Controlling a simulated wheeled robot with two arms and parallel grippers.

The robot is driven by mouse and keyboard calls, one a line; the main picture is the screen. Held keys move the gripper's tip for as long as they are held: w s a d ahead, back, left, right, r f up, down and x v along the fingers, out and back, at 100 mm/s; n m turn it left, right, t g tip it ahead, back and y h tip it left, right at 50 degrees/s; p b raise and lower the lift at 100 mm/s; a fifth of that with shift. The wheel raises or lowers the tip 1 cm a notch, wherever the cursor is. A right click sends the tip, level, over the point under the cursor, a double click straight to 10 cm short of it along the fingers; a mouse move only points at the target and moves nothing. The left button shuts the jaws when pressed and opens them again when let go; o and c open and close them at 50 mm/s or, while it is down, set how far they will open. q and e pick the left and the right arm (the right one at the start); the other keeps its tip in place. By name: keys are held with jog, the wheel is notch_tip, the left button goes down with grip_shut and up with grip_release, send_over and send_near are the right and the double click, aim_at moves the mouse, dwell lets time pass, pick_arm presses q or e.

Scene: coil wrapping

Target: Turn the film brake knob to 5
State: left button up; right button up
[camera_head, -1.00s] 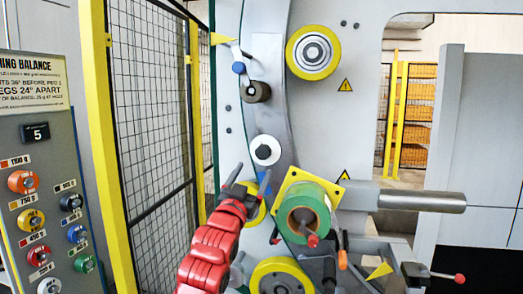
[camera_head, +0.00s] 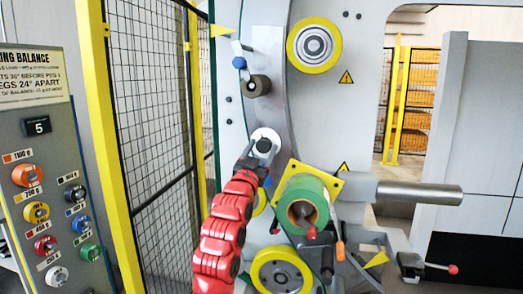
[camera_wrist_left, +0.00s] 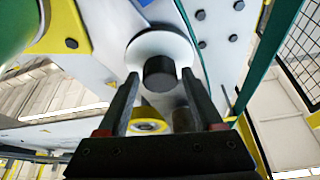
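The film brake knob (camera_head: 264,145) is a dark round knob on a white disc, on the grey curved machine panel. In the left wrist view the black knob (camera_wrist_left: 160,73) stands in front of its white disc (camera_wrist_left: 150,45). My left gripper (camera_head: 256,152) is at the knob and partly covers it. In the left wrist view its two fingers (camera_wrist_left: 160,80) are apart, one on each side of the knob, with small gaps visible. No scale marks are legible on the disc. My right gripper is not in view.
A green film roll (camera_head: 302,205) on a yellow plate sits right of my left arm. A grey bar (camera_head: 420,193) sticks out to the right. A yellow roller (camera_head: 281,272) is below.

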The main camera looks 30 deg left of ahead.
pick_arm(q)
grip_shut()
jog(key=shift+f+m+b, duration=0.15)
jog(key=shift+m+b, duration=0.15)
jog(key=shift+b, duration=0.2)
jog(key=m+h+b, duration=0.2)
jog(key=m+b, duration=0.2)
jog(key=m+h+b, duration=0.2)
jog(key=m+b, duration=0.2)
jog(key=b, duration=0.1)
jog(key=shift+s+a+g, duration=0.1)
jog(key=shift+a+g, duration=0.1)
jog(key=shift+g, duration=0.2)
jog(key=m+h+b, duration=0.1)
jog(key=m, duration=0.1)
jog(key=shift+m+g+b, duration=0.3)
jog(key=shift+m+b, duration=0.1)
jog(key=shift+r+m+g+h, duration=0.25)
jog(key=shift+m+g+h, duration=0.15)
jog(key=shift+m, duration=0.6)
jog(key=shift+a+r+m+g, duration=0.15)
jog(key=shift+m+g, duration=0.15)
jog(key=shift+m, duration=0.7)
jog(key=m+g+p, duration=0.1)
jog(key=m, duration=0.2)
jog(key=shift+r+h, duration=0.2)
jog(key=shift+h, duration=0.1)
jog(key=shift+m+g+p, duration=0.6)
jog(key=shift+m+p, duration=0.05)
jog(key=shift+m, duration=0.65)
